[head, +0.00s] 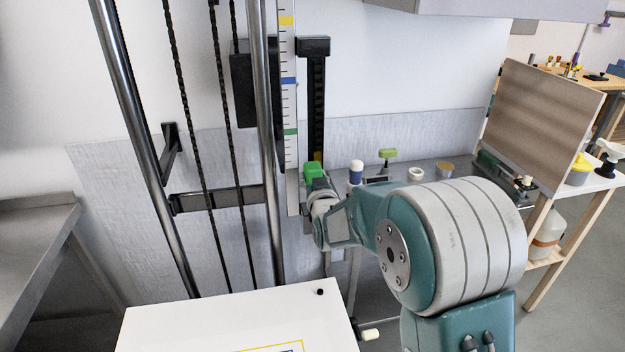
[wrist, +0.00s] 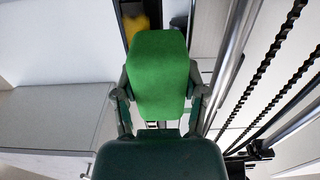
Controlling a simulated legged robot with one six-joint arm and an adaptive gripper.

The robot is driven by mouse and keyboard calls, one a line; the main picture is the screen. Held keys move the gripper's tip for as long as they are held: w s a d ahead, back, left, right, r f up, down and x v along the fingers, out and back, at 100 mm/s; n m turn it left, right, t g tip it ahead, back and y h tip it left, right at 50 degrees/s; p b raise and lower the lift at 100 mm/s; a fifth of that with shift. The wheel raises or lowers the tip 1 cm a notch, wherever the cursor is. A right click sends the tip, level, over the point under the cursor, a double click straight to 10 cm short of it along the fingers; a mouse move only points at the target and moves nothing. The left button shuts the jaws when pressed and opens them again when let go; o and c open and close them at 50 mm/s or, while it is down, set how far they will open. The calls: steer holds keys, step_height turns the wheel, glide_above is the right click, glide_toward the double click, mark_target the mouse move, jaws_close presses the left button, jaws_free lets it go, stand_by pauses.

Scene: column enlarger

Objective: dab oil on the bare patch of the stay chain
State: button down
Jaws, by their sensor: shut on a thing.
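My gripper (head: 318,188) is shut on a green block (head: 314,171), in front of the lower end of a black rail right of the scale. In the wrist view the block (wrist: 158,72) sits between the two fingers of my gripper (wrist: 160,98). Dark chains hang between the steel columns: a left one (head: 188,120) and a right one (head: 221,100). They stand apart from my gripper, to its left. In the wrist view two chains (wrist: 268,72) run at the right. I cannot make out a bare patch or tell which chain is the stay chain.
A steel column (head: 266,130) and a marked scale (head: 289,90) stand between my gripper and the chains. A white baseboard (head: 200,325) lies below. A blue-capped bottle (head: 355,173), green-topped item (head: 387,154), white ring (head: 415,174) and small tub (head: 445,168) stand on the back bench.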

mark_target(320, 158)
steer(key=shift+r, duration=0.7)
steer(key=shift+r, duration=0.1)
steer(key=shift+s+r, duration=0.1)
steer(key=shift+r, duration=0.6)
steer(key=shift+d, duration=0.1)
stand_by(0.3)
steer(key=shift+d+r, duration=0.2)
steer(key=shift+d, duration=0.25)
steer(key=shift+w, duration=0.2)
steer(key=shift+w+d+r, duration=0.1)
steer(key=shift+d+r, duration=0.05)
steer(key=shift+d, duration=0.35)
